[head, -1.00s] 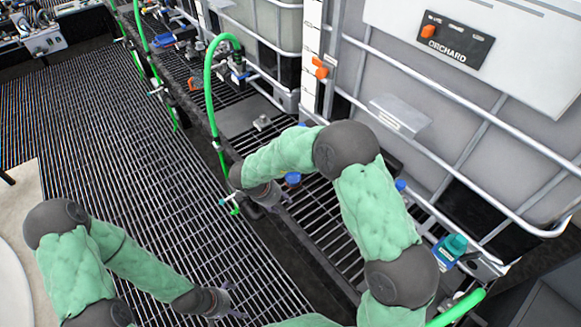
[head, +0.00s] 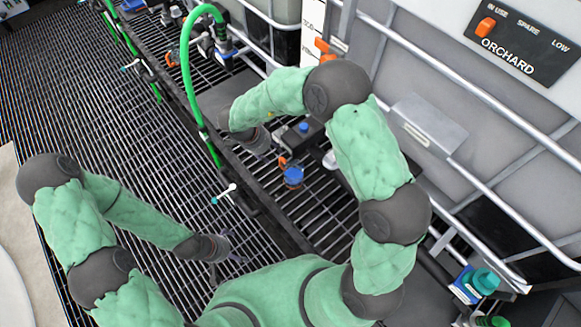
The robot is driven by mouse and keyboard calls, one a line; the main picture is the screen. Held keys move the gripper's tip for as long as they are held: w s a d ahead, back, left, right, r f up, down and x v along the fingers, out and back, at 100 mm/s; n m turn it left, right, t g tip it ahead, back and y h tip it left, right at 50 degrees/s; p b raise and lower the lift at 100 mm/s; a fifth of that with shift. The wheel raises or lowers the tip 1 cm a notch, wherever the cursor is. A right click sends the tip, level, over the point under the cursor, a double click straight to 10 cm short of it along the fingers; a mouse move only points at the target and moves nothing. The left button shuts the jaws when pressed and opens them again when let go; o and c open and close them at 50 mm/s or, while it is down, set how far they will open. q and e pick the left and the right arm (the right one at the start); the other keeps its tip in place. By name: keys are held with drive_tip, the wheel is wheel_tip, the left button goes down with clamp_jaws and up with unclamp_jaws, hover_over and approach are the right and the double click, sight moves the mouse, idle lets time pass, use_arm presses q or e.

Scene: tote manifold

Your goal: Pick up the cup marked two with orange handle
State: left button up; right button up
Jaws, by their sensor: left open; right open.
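A small blue cup (head: 293,177) with an orange handle (head: 283,161) stands on the grated bench, right of centre in the head view. Its marking is too small to read. My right gripper (head: 270,152) hangs just to the upper left of this cup, apparently apart from it; its fingers are small and partly hidden. My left gripper (head: 232,257) is lower left of the cup, over the grated floor, open and empty.
Another blue-topped item (head: 303,128) sits on a dark block behind the cup. A green hose (head: 188,75) arches down left of my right arm. A white tank (head: 400,60) with metal bars (head: 490,105) borders the bench. A teal-capped bottle (head: 485,280) stands at lower right.

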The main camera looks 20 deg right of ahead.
sight(281, 159)
drive_tip(key=b+x, duration=0.2)
drive_tip(key=x, duration=0.2)
drive_tip(key=b+x, duration=0.2)
drive_tip(key=x, duration=0.3)
drive_tip(key=shift+s, duration=0.2)
drive_tip(key=shift+d+f, duration=0.25)
drive_tip(key=shift+f, duration=0.2)
drive_tip(key=shift+r, duration=0.1)
clamp_jaws()
